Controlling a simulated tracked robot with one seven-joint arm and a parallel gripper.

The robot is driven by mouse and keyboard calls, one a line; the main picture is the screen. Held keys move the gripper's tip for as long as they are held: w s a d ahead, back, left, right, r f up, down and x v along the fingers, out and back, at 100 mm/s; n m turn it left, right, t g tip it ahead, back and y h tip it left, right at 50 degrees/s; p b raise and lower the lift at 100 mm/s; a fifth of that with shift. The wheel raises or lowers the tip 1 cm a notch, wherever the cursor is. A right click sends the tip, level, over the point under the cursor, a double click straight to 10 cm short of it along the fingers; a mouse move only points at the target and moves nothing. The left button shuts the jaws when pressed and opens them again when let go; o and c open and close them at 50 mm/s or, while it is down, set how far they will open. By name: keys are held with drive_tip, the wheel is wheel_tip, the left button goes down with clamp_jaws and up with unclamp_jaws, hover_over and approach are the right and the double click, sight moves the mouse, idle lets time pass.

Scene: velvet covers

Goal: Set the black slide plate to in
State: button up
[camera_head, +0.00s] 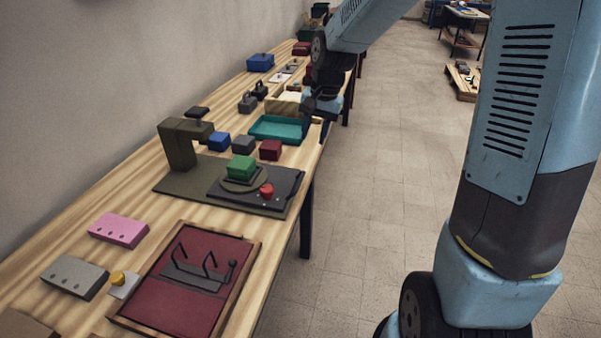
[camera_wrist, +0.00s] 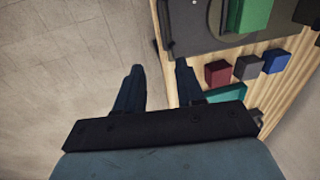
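The black slide plate (camera_head: 285,187) lies on the olive base plate (camera_head: 185,183) of a press. It sits toward the table's front edge, out to the right of the press head (camera_head: 187,128). It carries a round disc (camera_head: 238,184) with a green block (camera_head: 241,167) on it and a red knob (camera_head: 267,190). In the wrist view a dark plate (camera_wrist: 205,35) with the green block (camera_wrist: 252,15) shows at the top. My gripper (camera_wrist: 160,78) is open and empty, its fingers apart over the floor beside the table edge. In the head view my gripper (camera_head: 320,103) is beyond the press, clear of the plate.
Blue (camera_head: 218,141), grey (camera_head: 243,145) and dark red (camera_head: 270,150) blocks stand behind the plate, near a teal tray (camera_head: 276,129). A red panel in a wooden frame (camera_head: 236,270) lies in front. The floor (camera_head: 385,200) right of the table is clear.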

sight(301, 178)
drive_tip(key=a+f, duration=0.1)
drive_tip(key=f, duration=0.3)
drive_tip(key=w+a+f, duration=0.1)
drive_tip(key=f, duration=0.4)
drive_tip(key=a+f, duration=0.1)
drive_tip(key=f, duration=0.4)
drive_tip(key=shift+w+f, duration=0.2)
drive_tip(key=shift+w, duration=0.05)
drive_tip(key=shift+c, duration=0.4)
clamp_jaws()
